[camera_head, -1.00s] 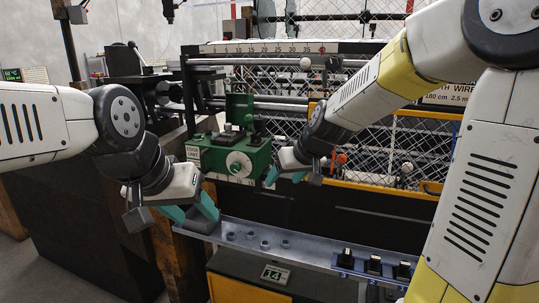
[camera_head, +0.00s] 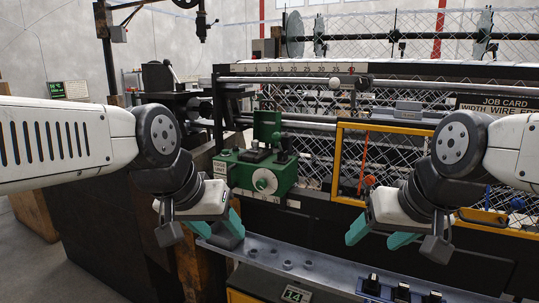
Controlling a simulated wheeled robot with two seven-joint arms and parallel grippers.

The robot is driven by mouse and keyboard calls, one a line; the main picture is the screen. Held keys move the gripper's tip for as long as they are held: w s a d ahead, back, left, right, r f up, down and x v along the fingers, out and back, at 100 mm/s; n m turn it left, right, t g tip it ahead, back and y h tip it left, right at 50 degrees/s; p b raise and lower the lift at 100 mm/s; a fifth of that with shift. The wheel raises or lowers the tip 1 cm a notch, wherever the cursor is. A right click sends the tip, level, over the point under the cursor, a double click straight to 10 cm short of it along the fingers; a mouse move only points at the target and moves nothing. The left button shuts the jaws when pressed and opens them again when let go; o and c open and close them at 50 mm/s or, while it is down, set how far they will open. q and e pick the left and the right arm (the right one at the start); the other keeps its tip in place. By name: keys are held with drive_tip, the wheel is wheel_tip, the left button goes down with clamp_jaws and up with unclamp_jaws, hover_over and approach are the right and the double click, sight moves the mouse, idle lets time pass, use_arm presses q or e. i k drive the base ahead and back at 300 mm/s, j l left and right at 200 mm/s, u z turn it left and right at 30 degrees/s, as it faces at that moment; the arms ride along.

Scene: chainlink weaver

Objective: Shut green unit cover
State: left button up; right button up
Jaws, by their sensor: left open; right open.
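The green unit (camera_head: 258,174) stands at the left end of the machine, with a pale round dial (camera_head: 264,181) on its front. Its green cover (camera_head: 267,125) stands upright, raised above the top of the unit. Small dark controls show on top beside it. My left gripper (camera_head: 217,231) is open and empty, below and left of the unit, near the left end of the metal shelf. My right gripper (camera_head: 380,236) is open and empty, well to the right of the unit, before the yellow-framed mesh. Neither gripper visibly touches the cover.
The metal shelf (camera_head: 272,260) with several small round sockets runs below the unit, with black knobs (camera_head: 371,284) at its right. A yellow frame (camera_head: 340,150) encloses mesh with an orange-handled tool (camera_head: 369,181). The space between my grippers, before the unit, is clear.

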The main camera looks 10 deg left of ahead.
sight(264, 133)
drive_tip(key=i+j+z, duration=0.15)
drive_tip(key=i+j, duration=0.85)
drive_tip(key=k+z, duration=0.1)
drive_tip(key=k, duration=0.4)
drive_tip(key=z, duration=1.9)
drive_tip(key=k+j+z, duration=0.35)
drive_tip(key=z, duration=0.15)
drive_tip(key=k+j+z, duration=0.15)
drive_tip(key=k+z, duration=0.3)
drive_tip(key=k, duration=0.1)
